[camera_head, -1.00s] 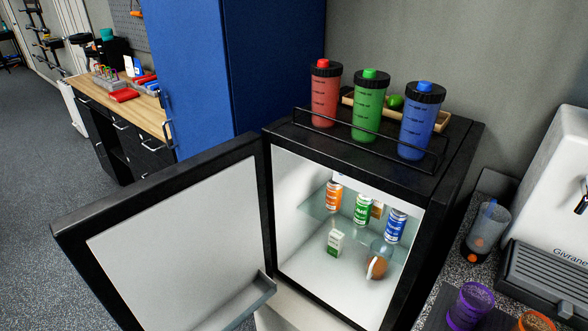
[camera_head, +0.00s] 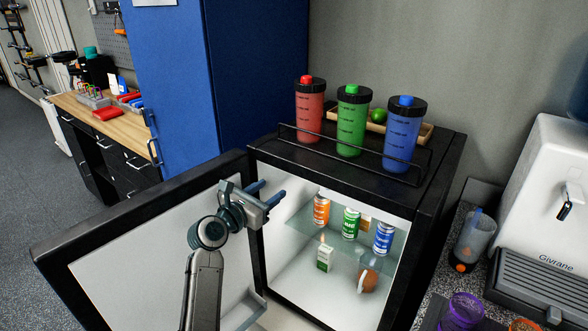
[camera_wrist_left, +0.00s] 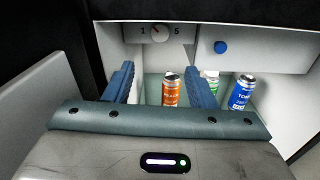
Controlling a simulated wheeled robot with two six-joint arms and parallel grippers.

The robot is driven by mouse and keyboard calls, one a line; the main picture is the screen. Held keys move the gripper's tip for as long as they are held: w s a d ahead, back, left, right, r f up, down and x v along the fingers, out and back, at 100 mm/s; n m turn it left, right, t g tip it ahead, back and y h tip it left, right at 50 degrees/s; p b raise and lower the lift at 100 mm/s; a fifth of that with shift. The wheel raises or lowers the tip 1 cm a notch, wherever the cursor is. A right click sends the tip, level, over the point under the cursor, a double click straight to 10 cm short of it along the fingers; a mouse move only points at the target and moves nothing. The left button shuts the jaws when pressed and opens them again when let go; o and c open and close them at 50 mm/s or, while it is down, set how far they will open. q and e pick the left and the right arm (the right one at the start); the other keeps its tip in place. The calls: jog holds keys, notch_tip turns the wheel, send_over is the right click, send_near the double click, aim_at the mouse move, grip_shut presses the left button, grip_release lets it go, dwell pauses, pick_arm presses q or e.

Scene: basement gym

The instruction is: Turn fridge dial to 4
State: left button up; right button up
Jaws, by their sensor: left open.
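The small fridge (camera_head: 440,172) stands with its door (camera_head: 130,262) swung open to the left. In the left wrist view, a small round dial (camera_wrist_left: 159,30) sits on a pale panel at the top of the fridge's inside, between the marks 1 and 5. Its exact setting is too small to read. My left gripper (camera_head: 271,191) is open and empty at the fridge opening, fingers pointing inward. In the left wrist view its fingertips (camera_wrist_left: 160,68) appear below the dial, apart from it. The right gripper is out of view.
Orange (camera_head: 321,211), green (camera_head: 351,223) and blue (camera_head: 384,238) cans stand on the glass shelf, with a small carton (camera_head: 325,257) and a brown item (camera_head: 368,279) lower down. Three shaker bottles stand on the fridge top behind a rail (camera_head: 350,154). A white dispenser (camera_head: 540,215) is at right.

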pick_arm(q)
jog(key=r+p+x, duration=0.1)
jog(key=x, duration=1)
jog(key=shift+w+d+r+n, duration=0.15)
jog(key=shift+w+r+n, duration=0.1)
jog(key=shift+n, duration=0.15)
jog(key=c, duration=1)
jog(key=shift+o, duration=0.2)
jog(key=o, duration=1)
jog(key=shift+c, duration=0.2)
